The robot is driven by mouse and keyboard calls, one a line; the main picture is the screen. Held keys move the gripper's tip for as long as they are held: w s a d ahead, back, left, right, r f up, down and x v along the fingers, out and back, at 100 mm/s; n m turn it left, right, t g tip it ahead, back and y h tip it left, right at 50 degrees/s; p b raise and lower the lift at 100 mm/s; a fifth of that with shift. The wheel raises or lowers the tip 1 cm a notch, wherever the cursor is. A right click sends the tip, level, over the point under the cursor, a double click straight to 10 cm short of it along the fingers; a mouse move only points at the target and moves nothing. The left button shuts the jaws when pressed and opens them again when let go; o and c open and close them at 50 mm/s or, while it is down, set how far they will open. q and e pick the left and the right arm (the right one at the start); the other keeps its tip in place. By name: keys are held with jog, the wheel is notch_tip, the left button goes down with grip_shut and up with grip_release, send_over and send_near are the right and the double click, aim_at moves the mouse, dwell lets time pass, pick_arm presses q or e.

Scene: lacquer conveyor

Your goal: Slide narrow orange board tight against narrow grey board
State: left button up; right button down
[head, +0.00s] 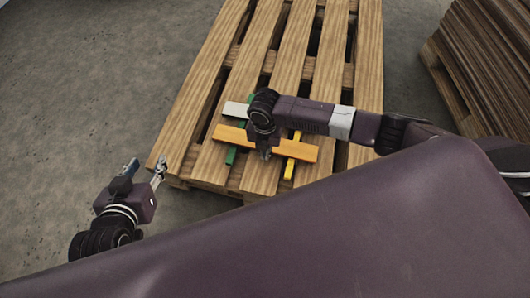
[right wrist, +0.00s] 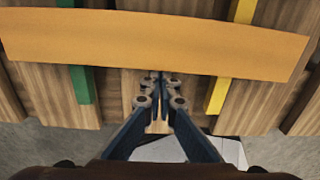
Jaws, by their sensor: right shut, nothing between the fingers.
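The narrow orange board (head: 228,134) lies crosswise on a green strip (head: 231,156) and a yellow strip (head: 290,169). The narrow grey board (head: 236,109) lies beyond it, with a gap visible at the left; my right arm hides the rest. My right gripper (head: 265,156) is shut and empty, pointing down at the orange board's near edge. In the right wrist view its fingertips (right wrist: 160,76) meet the near long edge of the orange board (right wrist: 150,42), around its middle; exact contact is hard to tell. My left gripper (head: 146,164) is open and empty, off the pallet's near left corner.
The boards and strips lie on a slatted wooden pallet (head: 205,85) with gaps between slats. A stack of brown boards (head: 485,60) stands at the right. Bare concrete floor (head: 90,80) is free at the left. My right forearm crosses above the pallet.

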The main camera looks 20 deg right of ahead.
jog(key=shift+w, duration=0.1)
jog(key=shift+w+d, duration=0.45)
jog(key=shift+w, duration=0.25)
jog(key=shift+w+d, duration=0.5)
jog(key=shift+w, duration=0.25)
jog(key=shift+w+d, duration=0.45)
jog(key=shift+w, duration=0.25)
